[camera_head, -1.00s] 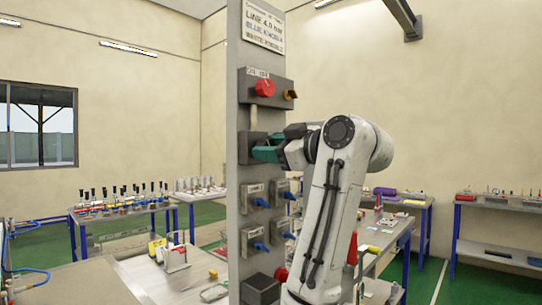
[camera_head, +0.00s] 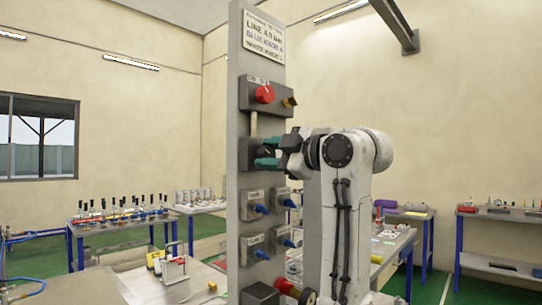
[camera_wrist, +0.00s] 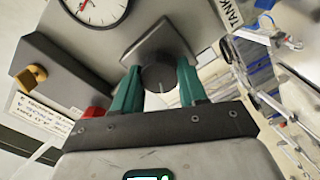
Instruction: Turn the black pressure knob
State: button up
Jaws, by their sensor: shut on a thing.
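The black pressure knob (camera_wrist: 159,78) sits on a grey diamond-looking block in the wrist view, between the two green fingers of my gripper (camera_wrist: 159,88). The fingers are closed around its sides. In the head view my gripper (camera_head: 268,156) reaches the dark regulator block (camera_head: 246,153) on the grey upright panel (camera_head: 236,120), from the right. The fingers and block hide most of the knob there.
Below are several blue-handled valves (camera_head: 262,209). A pressure gauge (camera_wrist: 95,8) shows in the wrist view. Work tables (camera_head: 118,222) stand behind at left.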

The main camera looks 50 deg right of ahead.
jog(key=shift+a+r, duration=0.1)
jog(key=shift+a, duration=0.1)
jog(key=o, duration=1.1)
jog(key=shift+c, duration=0.2)
jog(key=s+b, duration=0.2)
jog(key=s, duration=0.8)
jog(key=shift+s+d, duration=0.25)
jog(key=shift+s, duration=0.15)
